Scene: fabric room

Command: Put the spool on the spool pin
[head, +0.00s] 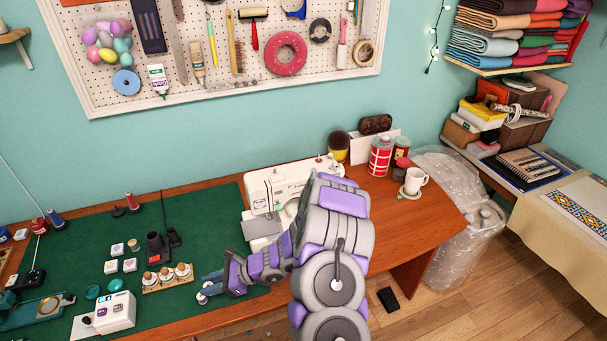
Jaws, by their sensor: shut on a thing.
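My gripper (211,287) is low over the green mat near the table's front edge. It is shut on a small pale thing at its fingertips, which looks like the spool (202,299); my fingers hide part of it. The white sewing machine (266,194) stands to the right and behind my gripper, and my arm hides part of it. Small parts stand on top of the machine, but I cannot clearly make out the spool pin. The held thing is apart from the machine.
Red and blue spools (55,219) stand farther left. The front right tabletop (415,225) is clear.

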